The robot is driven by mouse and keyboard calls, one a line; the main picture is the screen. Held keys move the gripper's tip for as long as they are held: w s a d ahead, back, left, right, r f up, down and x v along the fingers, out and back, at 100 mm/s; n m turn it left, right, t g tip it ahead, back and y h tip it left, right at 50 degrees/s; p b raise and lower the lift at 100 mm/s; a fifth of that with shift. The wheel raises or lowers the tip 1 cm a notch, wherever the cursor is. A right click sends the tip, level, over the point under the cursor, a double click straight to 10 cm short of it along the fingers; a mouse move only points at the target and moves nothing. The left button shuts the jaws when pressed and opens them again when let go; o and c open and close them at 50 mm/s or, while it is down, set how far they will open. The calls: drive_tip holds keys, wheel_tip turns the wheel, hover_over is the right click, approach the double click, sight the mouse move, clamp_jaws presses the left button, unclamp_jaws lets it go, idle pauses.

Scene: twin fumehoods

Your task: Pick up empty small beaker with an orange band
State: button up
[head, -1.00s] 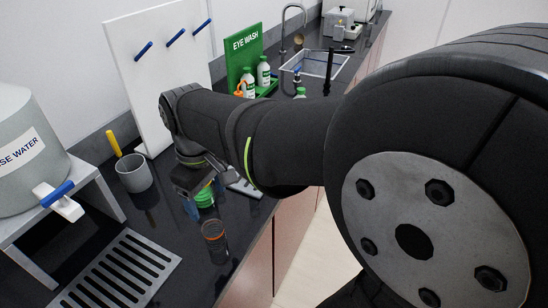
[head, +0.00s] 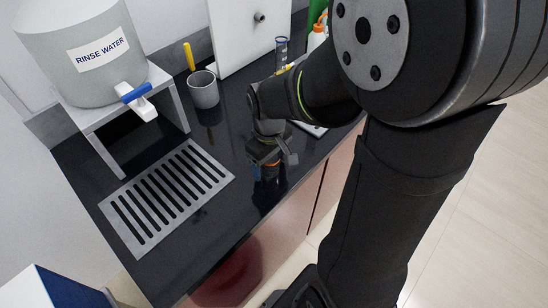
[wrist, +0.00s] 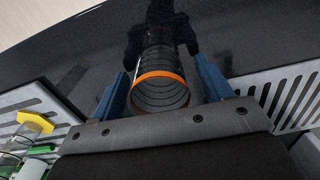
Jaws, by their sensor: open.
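The small beaker with an orange band (wrist: 160,90) stands on the black counter. In the wrist view its orange-ringed mouth faces me, and I see only dark ring lines inside, no clear contents. My gripper (wrist: 161,68) is open, with one blue finger on each side of the beaker. Gaps seem to show between fingers and glass; contact is not clear. In the head view my gripper (head: 268,170) is low over the counter near its front edge.
A slotted drain grate (head: 165,195) lies left of my gripper. A grey mug (head: 204,91) and the rinse water tank (head: 85,55) on its stand are behind.

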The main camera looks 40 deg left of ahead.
drive_tip(key=shift+f, duration=0.3)
drive_tip(key=shift+c, duration=0.4)
drive_tip(key=c, duration=1)
drive_tip(key=shift+r, duration=0.15)
